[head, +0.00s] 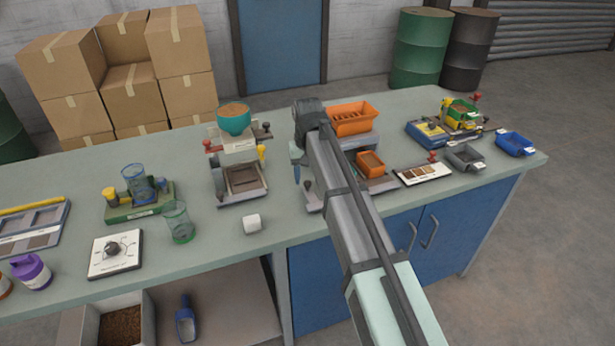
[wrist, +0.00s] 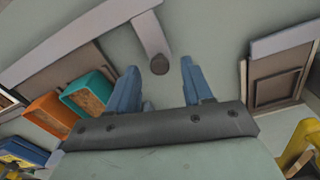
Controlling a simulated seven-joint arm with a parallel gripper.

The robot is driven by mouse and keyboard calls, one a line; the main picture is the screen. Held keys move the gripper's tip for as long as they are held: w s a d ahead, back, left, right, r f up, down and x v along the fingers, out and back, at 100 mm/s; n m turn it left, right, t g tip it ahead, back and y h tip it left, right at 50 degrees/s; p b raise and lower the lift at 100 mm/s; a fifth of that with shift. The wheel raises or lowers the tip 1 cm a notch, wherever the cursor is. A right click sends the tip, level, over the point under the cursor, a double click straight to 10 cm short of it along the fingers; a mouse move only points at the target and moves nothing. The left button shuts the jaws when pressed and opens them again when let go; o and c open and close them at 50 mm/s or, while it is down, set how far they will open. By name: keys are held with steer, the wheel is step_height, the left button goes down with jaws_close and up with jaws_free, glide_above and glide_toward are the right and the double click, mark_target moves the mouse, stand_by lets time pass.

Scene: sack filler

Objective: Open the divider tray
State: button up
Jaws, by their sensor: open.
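A divider-like unit with a slatted orange hopper (head: 351,119) stands on the bench behind my arm, with an orange pan (head: 370,163) at its base. In the wrist view an orange pan (wrist: 48,113) and a teal pan (wrist: 90,92) sit side by side at the left. A pale grey bar (wrist: 150,35) beside them ends near a dark round knob (wrist: 160,65). Which part is the divider tray is unclear. My gripper (wrist: 159,68) is open, its blue fingers on either side of the knob; contact cannot be told. In the head view a finger shows left of the unit.
A stand with a teal bowl (head: 234,119) is left of my gripper. A white cylinder (head: 252,223) lies in front of it. A white sample card (head: 422,173), a grey scoop (head: 465,157) and a blue tray (head: 515,144) are at the right. Bench between the stands is clear.

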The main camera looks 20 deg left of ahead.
step_height(320, 180, up, 13)
stand_by(0.5)
stand_by(0.3)
